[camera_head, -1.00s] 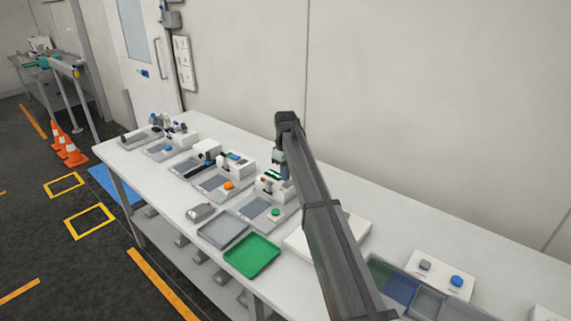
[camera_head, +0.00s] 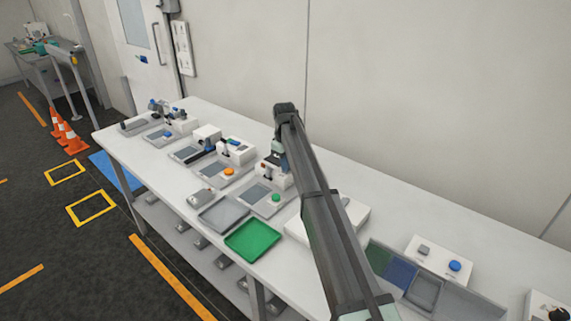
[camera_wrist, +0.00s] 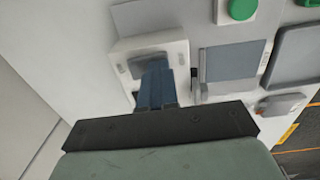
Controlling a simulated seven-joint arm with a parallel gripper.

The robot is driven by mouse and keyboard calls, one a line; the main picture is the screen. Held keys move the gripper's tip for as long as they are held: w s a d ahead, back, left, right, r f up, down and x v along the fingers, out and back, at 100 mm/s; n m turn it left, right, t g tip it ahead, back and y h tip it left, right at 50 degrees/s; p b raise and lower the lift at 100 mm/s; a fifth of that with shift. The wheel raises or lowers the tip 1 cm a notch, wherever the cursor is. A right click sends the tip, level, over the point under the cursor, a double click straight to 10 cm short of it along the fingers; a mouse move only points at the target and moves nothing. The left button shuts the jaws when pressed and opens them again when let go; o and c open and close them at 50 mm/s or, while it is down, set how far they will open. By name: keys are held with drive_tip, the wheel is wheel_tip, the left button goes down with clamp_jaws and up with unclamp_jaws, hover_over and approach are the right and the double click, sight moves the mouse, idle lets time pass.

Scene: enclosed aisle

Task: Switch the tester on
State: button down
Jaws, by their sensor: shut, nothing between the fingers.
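A white boxy housing (camera_wrist: 182,52) with a dark recess stands under my gripper (camera_wrist: 153,68) in the wrist view. The shut blue fingers point into or just over that recess; I cannot tell whether they touch it. A grey plate (camera_wrist: 232,60) and a green round button (camera_wrist: 242,8) lie beside the housing. In the head view, this station, with its green button (camera_head: 276,198), sits mid-bench, and my arm partly hides its housing. No label shows which unit is the tester, and the switch itself cannot be made out.
A similar station with an orange button (camera_head: 229,171) stands to the left. A grey tray (camera_head: 223,214), a green tray (camera_head: 252,238) and a small grey device (camera_head: 201,197) lie near the front edge. The wall closes off the back.

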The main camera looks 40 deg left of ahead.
drive_tip(key=shift+w, duration=0.1)
drive_tip(key=shift+w+r, duration=0.2)
drive_tip(key=shift+w, duration=0.5)
wheel_tip(320, 180, up, 14)
drive_tip(key=s, duration=0.2)
idle(0.4)
idle(0.5)
